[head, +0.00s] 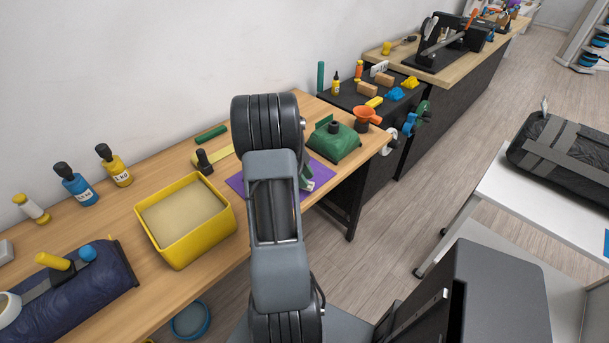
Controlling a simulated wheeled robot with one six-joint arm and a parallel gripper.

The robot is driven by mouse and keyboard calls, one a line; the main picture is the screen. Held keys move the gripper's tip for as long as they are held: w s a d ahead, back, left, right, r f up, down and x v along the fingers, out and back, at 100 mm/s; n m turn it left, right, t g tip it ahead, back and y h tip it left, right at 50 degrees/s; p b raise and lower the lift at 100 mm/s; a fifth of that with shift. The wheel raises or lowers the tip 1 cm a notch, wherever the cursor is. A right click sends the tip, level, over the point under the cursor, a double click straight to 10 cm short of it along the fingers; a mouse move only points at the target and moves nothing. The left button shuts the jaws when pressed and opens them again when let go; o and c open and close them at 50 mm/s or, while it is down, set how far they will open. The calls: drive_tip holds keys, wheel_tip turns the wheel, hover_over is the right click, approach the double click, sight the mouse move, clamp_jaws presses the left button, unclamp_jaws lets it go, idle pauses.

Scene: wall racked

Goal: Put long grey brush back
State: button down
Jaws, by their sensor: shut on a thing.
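I cannot make out a long grey brush anywhere in the head view. My arm rises through the middle of the picture, over the wooden workbench (165,161), and covers part of it. My gripper does not show, so I cannot see what is between its fingers. A purple mat (318,172) lies on the bench, partly hidden behind my arm. A small green and white thing, partly covered, shows at the arm's right edge.
A yellow bin (186,257) stands at the bench's front edge, left of my arm. Blue (75,185) and yellow (114,166) bottles stand behind it. A green block (334,141) is right of my arm. A dark bench (365,95) with small items stands beyond.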

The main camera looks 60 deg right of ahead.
drive_tip(key=shift+f+b, duration=0.75)
drive_tip(key=shift+b, duration=0.1)
idle(0.5)
drive_tip(key=c, duration=0.7)
unclamp_jaws()
drive_tip(key=shift+o, duration=0.2)
drive_tip(key=v, duration=1.3)
drive_tip(key=shift+w+r+b, duration=0.15)
drive_tip(key=shift+r+b, duration=0.2)
drive_tip(key=shift+b, duration=0.05)
